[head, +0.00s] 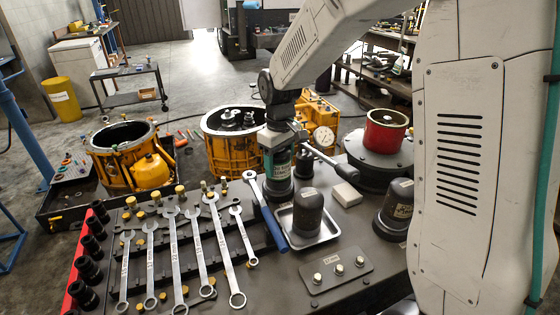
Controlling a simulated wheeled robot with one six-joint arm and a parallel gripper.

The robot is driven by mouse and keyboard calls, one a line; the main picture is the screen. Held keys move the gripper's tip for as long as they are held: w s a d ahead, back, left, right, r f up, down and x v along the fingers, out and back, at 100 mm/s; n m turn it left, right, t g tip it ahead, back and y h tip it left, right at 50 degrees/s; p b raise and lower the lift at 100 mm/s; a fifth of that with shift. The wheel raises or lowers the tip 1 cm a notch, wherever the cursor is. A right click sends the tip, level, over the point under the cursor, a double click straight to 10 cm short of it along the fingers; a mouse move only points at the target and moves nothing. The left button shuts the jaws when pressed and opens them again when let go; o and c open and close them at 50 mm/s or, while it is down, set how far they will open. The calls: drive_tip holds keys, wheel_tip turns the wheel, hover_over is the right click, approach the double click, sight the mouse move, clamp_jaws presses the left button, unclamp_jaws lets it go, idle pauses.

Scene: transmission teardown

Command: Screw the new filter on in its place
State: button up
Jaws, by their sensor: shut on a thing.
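My gripper (279,137) reaches down over the middle of the bench in the head view. It is shut on a green canister (277,168) with a pale label, which looks like the new filter. The canister hangs upright under my wrist, its lower end behind the tray's back edge. I cannot tell whether its bottom touches anything, and the fingertips are hard to make out. A dark labelled canister (308,214) stands in a shallow metal tray (326,233) just in front. Another dark labelled canister (396,208) stands farther right. The filter's seat cannot be made out.
Several wrenches (173,262) and a blue-handled tool (273,224) lie left of the tray. A red cup (386,132) sits on a round dark housing (380,158) at right. A black-handled tool (332,163) and white box (345,195) are close by. Yellow housings (122,158) stand behind.

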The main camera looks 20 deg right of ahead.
idle(0.3)
drive_tip(key=o, duration=1.6)
drive_tip(key=shift+o, duration=0.2)
drive_tip(key=shift+r, duration=3.45)
drive_tip(key=shift+c, duration=0.3)
